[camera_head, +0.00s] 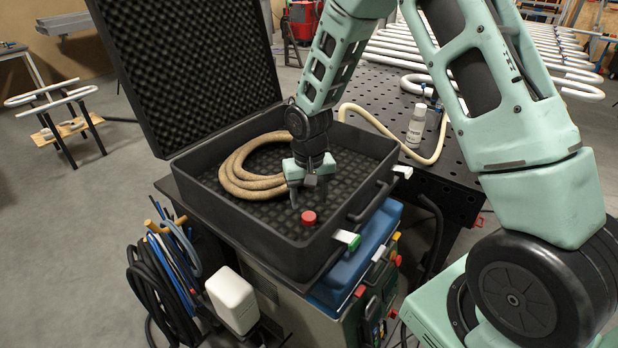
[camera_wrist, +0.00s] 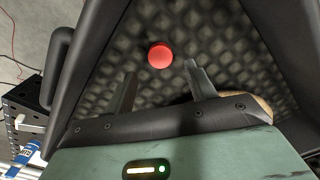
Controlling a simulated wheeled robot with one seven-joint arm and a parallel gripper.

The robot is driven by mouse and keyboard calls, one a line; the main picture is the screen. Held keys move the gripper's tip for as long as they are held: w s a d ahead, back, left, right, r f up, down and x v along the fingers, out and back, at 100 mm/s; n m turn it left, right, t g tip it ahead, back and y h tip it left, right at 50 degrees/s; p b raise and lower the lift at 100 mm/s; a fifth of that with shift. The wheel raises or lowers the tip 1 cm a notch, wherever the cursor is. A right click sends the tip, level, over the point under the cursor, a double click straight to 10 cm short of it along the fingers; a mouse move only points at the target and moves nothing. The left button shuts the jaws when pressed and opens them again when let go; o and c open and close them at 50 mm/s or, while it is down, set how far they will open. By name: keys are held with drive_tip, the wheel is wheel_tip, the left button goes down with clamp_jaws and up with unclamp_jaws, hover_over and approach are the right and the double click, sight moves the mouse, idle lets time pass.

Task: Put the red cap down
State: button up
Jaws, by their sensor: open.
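The red cap (camera_head: 309,217) sits on the dark foam floor inside the open black case (camera_head: 245,232), near its front right part. In the wrist view the red cap (camera_wrist: 160,55) lies just beyond the fingertips, apart from both fingers. My gripper (camera_head: 302,200) is inside the case, pointing down, a little behind the cap. Its two fingers (camera_wrist: 161,78) are spread with nothing between them. The underside of the cap is hidden.
A coiled tan hose (camera_head: 234,180) lies in the case to the left of my gripper. The case's foam-lined lid (camera_head: 190,70) stands open behind. A perforated table (camera_head: 455,172) with a white bottle (camera_head: 416,124) is to the right. Foam floor around the cap is clear.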

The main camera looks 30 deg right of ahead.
sight(309, 216)
wheel_tip(309, 216, up, 7)
drive_tip(key=b, duration=0.2)
drive_tip(key=s+a+r+n, duration=0.4)
drive_tip(key=s+a+r, duration=0.1)
drive_tip(key=s+a, duration=0.5)
drive_tip(key=s+a+r+n, duration=0.1)
drive_tip(key=s+a+n, duration=0.2)
drive_tip(key=s, duration=0.5)
drive_tip(key=s+a+n, duration=0.3)
drive_tip(key=s, duration=0.5)
drive_tip(key=shift+s+a+r+n+y, duration=0.2)
drive_tip(key=shift+s+r+n+y, duration=0.1)
drive_tip(key=shift+s+r+n, duration=0.1)
wheel_tip(309, 216, down, 9)
drive_tip(key=b, duration=0.9)
drive_tip(key=shift+w, duration=0.1)
